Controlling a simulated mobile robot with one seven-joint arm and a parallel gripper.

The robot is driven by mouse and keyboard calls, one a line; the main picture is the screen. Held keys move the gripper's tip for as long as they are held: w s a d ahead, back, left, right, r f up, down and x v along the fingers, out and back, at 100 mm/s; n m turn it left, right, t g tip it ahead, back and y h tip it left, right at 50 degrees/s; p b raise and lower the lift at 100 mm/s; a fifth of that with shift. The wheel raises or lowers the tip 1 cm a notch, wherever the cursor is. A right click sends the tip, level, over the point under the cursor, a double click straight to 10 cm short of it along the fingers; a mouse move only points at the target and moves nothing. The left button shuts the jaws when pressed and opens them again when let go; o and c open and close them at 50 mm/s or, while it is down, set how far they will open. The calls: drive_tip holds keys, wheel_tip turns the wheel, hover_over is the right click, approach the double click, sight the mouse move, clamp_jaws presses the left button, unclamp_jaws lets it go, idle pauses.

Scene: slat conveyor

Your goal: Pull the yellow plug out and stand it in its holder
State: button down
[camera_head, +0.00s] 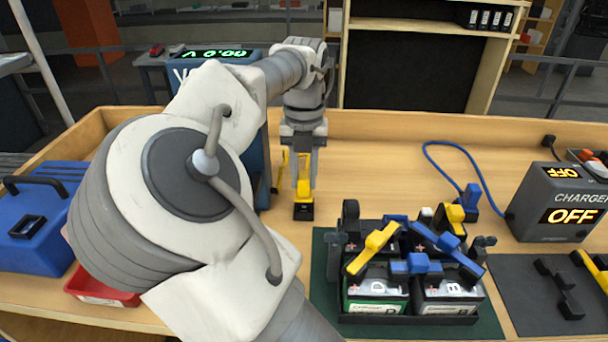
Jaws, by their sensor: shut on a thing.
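My gripper (303,172) points down over the wooden bench, left of the battery tray. It is shut on a yellow plug (303,191) with a dark lower end; the plug looks upright at or close to the bench top. I cannot tell whether its lower end sits in a holder. Another slim yellow piece (282,168) is just left of it, partly hidden. My arm hides much of the bench's left side.
The charger (560,203) reads OFF at the right, with a blue cable (455,147) ending in a blue plug (470,196). A dark mat (535,315) holds black and yellow parts. A blue toolbox (35,240) and a red bin (95,290) are left.

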drive_tip(key=shift+f+b, duration=0.75)
drive_tip(key=shift+f, duration=0.35)
drive_tip(key=c, duration=0.6)
unclamp_jaws()
wheel_tip(320, 180, up, 18)
drive_tip(key=p, duration=0.4)
drive_tip(key=shift+f, duration=0.25)
